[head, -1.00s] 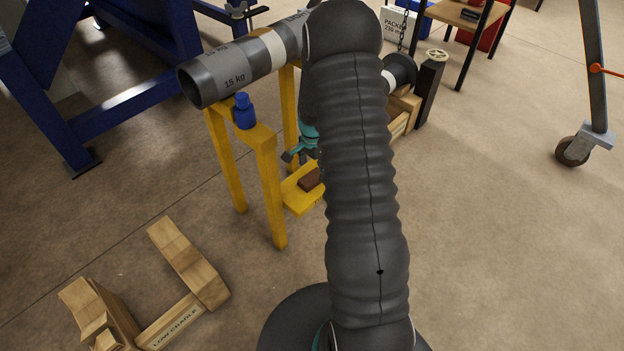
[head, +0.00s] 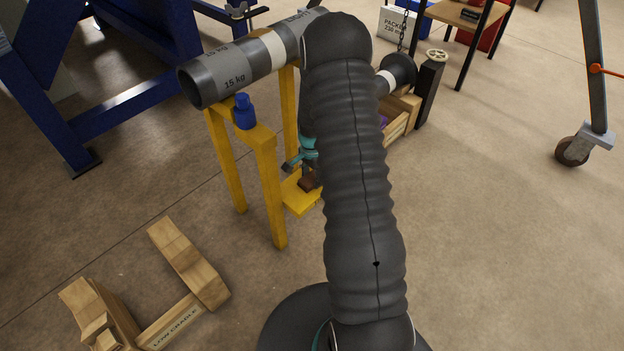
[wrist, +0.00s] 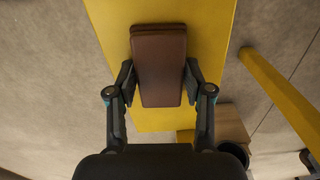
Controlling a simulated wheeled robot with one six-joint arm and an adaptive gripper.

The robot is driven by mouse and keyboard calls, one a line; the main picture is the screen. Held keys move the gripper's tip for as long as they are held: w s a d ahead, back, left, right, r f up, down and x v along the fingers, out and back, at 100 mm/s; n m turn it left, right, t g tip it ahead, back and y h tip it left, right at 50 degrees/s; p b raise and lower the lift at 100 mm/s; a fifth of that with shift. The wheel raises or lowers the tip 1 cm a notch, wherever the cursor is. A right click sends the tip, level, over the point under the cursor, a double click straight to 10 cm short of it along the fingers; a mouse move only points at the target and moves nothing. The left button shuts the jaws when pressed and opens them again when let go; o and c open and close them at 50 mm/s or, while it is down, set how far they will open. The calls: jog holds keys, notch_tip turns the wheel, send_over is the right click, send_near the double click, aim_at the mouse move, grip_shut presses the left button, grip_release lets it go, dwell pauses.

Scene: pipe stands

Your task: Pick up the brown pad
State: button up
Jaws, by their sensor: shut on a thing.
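The brown pad (wrist: 158,68) is a dark, flat block over a yellow shelf (wrist: 205,22) in the wrist view. In the head view the pad (head: 308,184) shows only in part beside my arm, over the low yellow shelf (head: 298,202). My gripper (wrist: 159,85) is shut on the pad, with one finger against each long side. In the head view my arm hides most of the gripper. I cannot tell whether the pad touches the shelf or is just above it.
A grey pipe (head: 235,72) marked 15 kg lies on a yellow stand (head: 268,190), above and left of the gripper. A wooden low cradle (head: 185,265) is on the floor at lower left.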

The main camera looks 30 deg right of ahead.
aim_at(314, 176)
jog(key=shift+r, duration=0.45)
jog(key=r, duration=0.3)
jog(key=shift+d+r, duration=0.3)
jog(key=shift+r, duration=0.05)
jog(key=s+d+r, duration=0.1)
jog(key=d+r, duration=0.5)
jog(key=d, duration=0.5)
jog(key=shift+s+r, duration=0.25)
jog(key=shift+s, duration=0.1)
